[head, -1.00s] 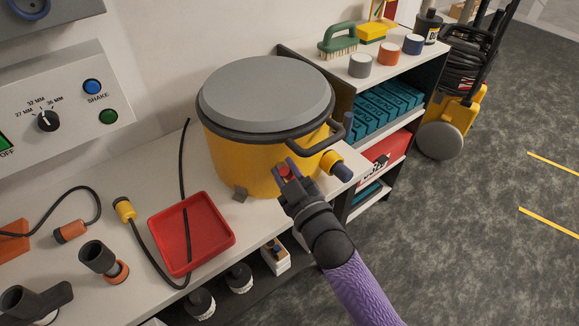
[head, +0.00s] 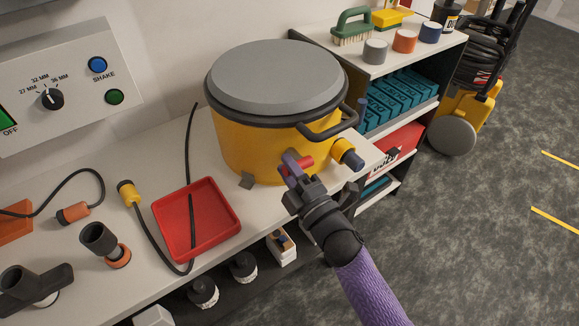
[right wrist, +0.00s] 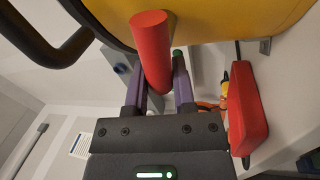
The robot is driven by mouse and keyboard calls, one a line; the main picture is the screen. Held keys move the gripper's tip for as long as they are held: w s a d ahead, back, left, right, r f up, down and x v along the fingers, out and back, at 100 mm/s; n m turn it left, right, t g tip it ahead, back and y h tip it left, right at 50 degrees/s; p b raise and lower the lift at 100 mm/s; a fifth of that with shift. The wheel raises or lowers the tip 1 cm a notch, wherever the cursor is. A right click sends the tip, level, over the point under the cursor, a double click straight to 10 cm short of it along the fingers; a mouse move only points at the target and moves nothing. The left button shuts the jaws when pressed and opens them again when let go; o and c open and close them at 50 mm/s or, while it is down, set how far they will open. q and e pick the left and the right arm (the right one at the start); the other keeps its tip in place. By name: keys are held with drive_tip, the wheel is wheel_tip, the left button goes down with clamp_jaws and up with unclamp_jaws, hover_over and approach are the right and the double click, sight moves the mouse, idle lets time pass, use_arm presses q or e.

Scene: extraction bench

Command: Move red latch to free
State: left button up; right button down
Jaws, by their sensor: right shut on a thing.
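The red latch (head: 303,163) is a short red cylinder low on the front of the yellow drum (head: 245,150). In the right wrist view the red latch (right wrist: 152,50) sticks out from beneath the yellow drum (right wrist: 210,20) and reaches between the purple fingers. My right gripper (head: 297,172) is at the drum's front, shut on the latch. In the right wrist view the gripper (right wrist: 160,88) has a finger on each side of it. The latch's mount is hidden. My left gripper is not in view.
A yellow spout with a blue end (head: 347,153) stands close right of the latch. A black handle (head: 325,128) juts out above. A red tray (head: 230,232) lies on the bench to the left. A shelf (head: 430,105) with teal boxes stands to the right.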

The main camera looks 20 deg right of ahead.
drive_tip(key=shift+f+n+y, duration=0.3)
drive_tip(key=shift+n+y, duration=0.1)
drive_tip(key=shift+n, duration=0.4)
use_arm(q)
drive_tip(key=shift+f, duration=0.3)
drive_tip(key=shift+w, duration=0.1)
use_arm(e)
drive_tip(key=shift+n, duration=0.3)
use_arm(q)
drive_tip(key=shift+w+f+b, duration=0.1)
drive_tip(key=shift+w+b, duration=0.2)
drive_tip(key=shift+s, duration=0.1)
use_arm(e)
drive_tip(key=c, duration=0.5)
unclamp_jaws()
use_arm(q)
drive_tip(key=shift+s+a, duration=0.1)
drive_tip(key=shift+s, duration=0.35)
use_arm(e)
drive_tip(key=shift+o, duration=0.2)
